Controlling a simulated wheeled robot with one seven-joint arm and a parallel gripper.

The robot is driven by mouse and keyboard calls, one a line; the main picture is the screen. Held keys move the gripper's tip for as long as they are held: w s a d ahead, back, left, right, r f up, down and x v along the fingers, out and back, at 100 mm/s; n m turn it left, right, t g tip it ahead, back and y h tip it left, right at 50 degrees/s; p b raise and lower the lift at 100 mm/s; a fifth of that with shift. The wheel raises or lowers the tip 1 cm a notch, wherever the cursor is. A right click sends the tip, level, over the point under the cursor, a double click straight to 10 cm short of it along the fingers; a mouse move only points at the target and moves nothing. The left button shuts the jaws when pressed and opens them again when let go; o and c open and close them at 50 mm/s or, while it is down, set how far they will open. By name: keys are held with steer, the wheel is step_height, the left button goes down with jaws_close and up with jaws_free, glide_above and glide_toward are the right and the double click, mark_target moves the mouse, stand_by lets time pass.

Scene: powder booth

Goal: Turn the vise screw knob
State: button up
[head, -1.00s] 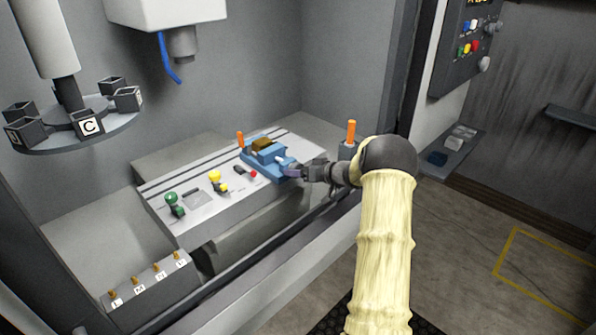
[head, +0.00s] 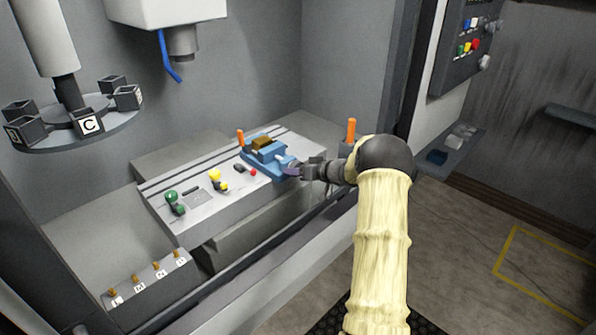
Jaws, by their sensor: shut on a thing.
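The blue vise (head: 268,158) sits on the grey slotted table, with a brown block (head: 262,142) between its jaws. Its screw end points right, toward my gripper (head: 296,169). My gripper is at that end, shut on the vise screw knob, of which only a purplish bit (head: 290,171) shows between the dark fingers. The rest of the knob is hidden by the fingers. My arm, in a pale yellow sleeve, comes in from the lower right.
Orange-handled levers stand behind the vise (head: 240,138) and right of it, near my wrist (head: 351,131). Green (head: 172,197), yellow (head: 215,176) and red (head: 252,172) knobs are on the table left of the vise. A booth sill (head: 285,265) runs in front.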

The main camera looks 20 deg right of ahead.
steer(key=n+h+b, duration=0.1)
steer(key=b, duration=0.1)
steer(key=n+h+b, duration=0.1)
steer(key=n+b, duration=0.1)
steer(key=shift+f+t+b, duration=0.3)
steer(key=shift+t, duration=0.1)
steer(key=n+t+h+b, duration=0.1)
steer(key=n+h+b, duration=0.1)
steer(key=b, duration=0.5)
steer(key=shift+f+n+b, duration=0.1)
steer(key=shift+n+b, duration=0.2)
steer(key=shift+n, duration=0.6)
steer(key=n+t+h+b, duration=0.1)
steer(key=n+b, duration=0.1)
steer(key=b, duration=0.4)
steer(key=n+t+h+b, duration=0.1)
steer(key=n+b, duration=0.1)
steer(key=b, duration=0.4)
steer(key=shift+n+b, duration=0.3)
steer(key=n+b, duration=0.1)
steer(key=b, duration=0.2)
steer(key=shift+t+h+b, duration=0.3)
steer(key=shift+n+b, duration=0.7)
steer(key=shift+b, duration=0.3)
steer(key=shift+r+t, duration=0.3)
